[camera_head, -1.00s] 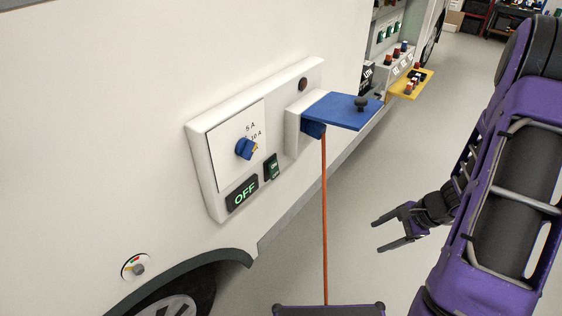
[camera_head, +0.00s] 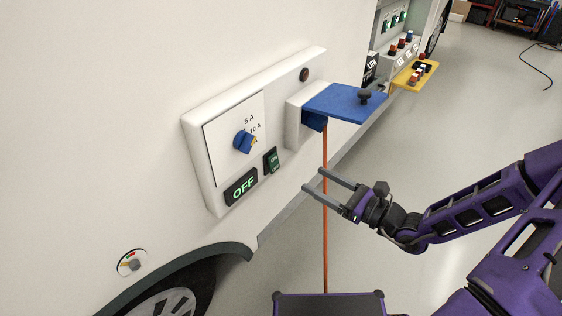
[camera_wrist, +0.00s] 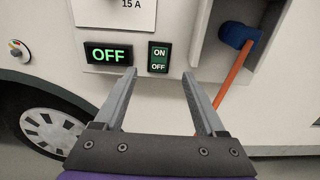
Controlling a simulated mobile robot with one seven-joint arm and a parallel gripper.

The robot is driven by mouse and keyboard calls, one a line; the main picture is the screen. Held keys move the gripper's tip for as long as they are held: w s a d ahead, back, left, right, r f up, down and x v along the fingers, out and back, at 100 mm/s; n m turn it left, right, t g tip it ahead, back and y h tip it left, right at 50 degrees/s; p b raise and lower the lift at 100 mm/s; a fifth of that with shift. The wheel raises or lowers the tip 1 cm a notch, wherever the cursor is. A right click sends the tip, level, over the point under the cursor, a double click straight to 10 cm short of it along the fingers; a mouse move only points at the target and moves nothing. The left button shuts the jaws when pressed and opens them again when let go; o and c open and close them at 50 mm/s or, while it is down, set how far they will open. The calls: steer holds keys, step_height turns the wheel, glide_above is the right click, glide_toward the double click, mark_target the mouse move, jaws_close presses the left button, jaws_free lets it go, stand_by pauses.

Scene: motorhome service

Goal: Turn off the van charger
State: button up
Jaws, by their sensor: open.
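The charger panel (camera_head: 200,122) is a white raised housing on the van's side. It carries a blue rotary knob (camera_head: 244,142) beside 5 A and 10 A marks. A small display (camera_head: 241,187) reads OFF in lit green. Right of it is a green and black rocker switch (camera_head: 271,160), marked ON at top and OFF at bottom; it also shows in the wrist view (camera_wrist: 158,57). I cannot tell clearly which side is pressed. My gripper (camera_head: 313,180) is open and empty, apart from the panel, pointing toward the switch. In the wrist view the switch lies ahead between the fingers.
A blue flap (camera_head: 345,103) with a dark knob sticks out right of the switch. An orange cable (camera_head: 325,225) hangs from the blue plug beneath it, close to my gripper. A yellow tray (camera_head: 413,75) projects farther along the van.

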mark_target(274, 157)
steer(key=b+x, duration=0.1)
steer(key=x, duration=1.1)
